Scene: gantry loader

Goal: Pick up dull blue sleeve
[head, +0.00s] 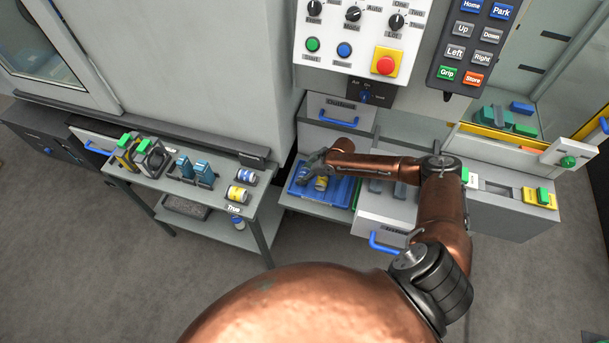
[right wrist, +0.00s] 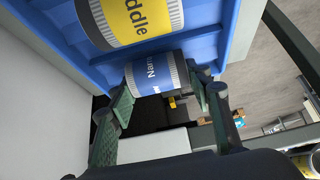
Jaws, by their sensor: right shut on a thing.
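A dull blue sleeve (right wrist: 152,76) with pale ribbed ends and lettering starting "Narro" lies between the fingers of my right gripper (right wrist: 168,98) in the right wrist view. Both fingers close on its ends, and it is at the edge of the blue tray (right wrist: 210,40). In the head view my right gripper (head: 306,178) is over the left part of the tray (head: 341,191) and hides most of the sleeve. I cannot tell whether the sleeve is clear of the tray. My left gripper is not in view.
A yellow sleeve (head: 321,184) lies in the tray close beside the gripper. The side table (head: 215,205) at left holds a blue sleeve (head: 246,177), a yellow sleeve (head: 238,194) and blue and green-topped parts.

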